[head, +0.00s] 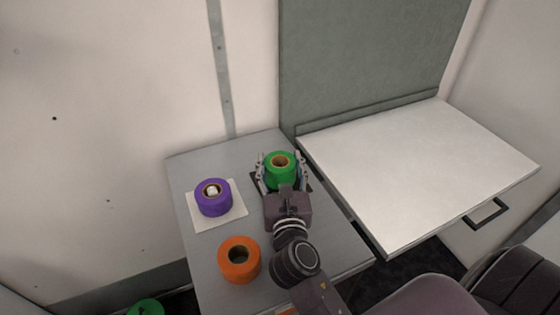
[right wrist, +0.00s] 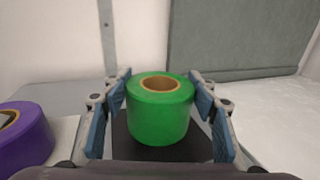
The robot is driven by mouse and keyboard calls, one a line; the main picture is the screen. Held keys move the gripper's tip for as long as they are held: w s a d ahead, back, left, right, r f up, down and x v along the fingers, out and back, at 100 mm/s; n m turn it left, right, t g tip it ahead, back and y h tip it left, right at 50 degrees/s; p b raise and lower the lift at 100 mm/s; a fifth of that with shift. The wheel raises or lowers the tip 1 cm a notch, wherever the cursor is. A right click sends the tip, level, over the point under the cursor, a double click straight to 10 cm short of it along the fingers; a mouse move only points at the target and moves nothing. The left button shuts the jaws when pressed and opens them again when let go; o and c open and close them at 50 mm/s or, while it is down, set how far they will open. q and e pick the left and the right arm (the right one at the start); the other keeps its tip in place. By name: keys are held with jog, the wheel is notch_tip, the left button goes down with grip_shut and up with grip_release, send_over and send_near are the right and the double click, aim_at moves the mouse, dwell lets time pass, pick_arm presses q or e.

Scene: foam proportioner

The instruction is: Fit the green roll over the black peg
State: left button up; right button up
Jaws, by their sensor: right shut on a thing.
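The green roll (head: 281,175) with its tan core is between the fingers of my right gripper (head: 281,168), at the back of the grey table. It also shows in the right wrist view (right wrist: 160,122), upright, with blue-padded fingers on both sides. My right gripper is shut on it. A flat black base (right wrist: 125,147) lies under or just behind the roll; I cannot tell whether the roll touches it. The black peg itself is not visible. My left gripper is not in view.
A purple roll (head: 213,203) sits around a white peg (head: 211,189) on a white base (head: 232,218), left of the green roll. An orange roll (head: 239,264) stands at the front of the grey table (head: 190,168). A white folding surface (head: 420,170) is at the right.

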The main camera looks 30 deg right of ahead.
aim_at(282, 179)
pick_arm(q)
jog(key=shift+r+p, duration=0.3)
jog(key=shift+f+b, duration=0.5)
pick_arm(e)
jog(key=shift+f, duration=0.6)
jog(key=o, duration=0.9)
jog(key=shift+o, duration=0.2)
jog(key=shift+b+v, duration=0.55)
jog(key=shift+v, duration=2.45)
jog(key=shift+b+v, duration=0.6)
jog(key=shift+v, duration=1.95)
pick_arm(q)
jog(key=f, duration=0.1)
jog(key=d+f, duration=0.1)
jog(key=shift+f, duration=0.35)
